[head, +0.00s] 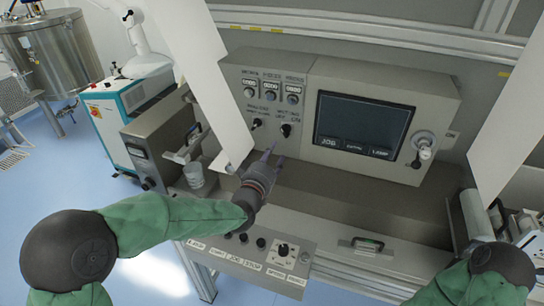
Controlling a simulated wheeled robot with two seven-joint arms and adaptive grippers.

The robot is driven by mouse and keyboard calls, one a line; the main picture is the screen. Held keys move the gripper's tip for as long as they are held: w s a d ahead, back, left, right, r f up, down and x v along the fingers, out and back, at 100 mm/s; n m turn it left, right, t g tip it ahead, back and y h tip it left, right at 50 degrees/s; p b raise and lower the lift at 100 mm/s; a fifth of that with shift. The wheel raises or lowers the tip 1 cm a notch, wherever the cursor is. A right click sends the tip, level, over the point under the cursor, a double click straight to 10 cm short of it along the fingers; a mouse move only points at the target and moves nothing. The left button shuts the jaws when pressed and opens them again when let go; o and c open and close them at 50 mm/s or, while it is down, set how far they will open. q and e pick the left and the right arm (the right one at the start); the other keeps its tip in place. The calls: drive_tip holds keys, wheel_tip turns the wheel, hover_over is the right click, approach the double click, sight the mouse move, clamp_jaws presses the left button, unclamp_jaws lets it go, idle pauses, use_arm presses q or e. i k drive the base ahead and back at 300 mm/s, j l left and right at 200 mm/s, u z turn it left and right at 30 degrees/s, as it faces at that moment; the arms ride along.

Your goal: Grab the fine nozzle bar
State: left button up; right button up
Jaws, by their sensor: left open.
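I cannot make out a part that is clearly the fine nozzle bar. A small handled part (183,153) sits at the grey unit on the left, too small to identify. My left gripper (271,160) is open and empty, in front of the lower part of the grey control panel (236,98), with its fingers pointing up. Whether it touches the panel cannot be told. My right arm enters at the bottom right, and its gripper is not in view.
A dark screen (362,125) is right of the knobs. White web sheets hang at left (197,60) and right (516,115). A cup (194,175) stands left of my left gripper. A button box (250,262) and a handled drawer (367,244) lie below.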

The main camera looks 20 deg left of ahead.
sight(189, 145)
drive_tip(key=k, duration=1)
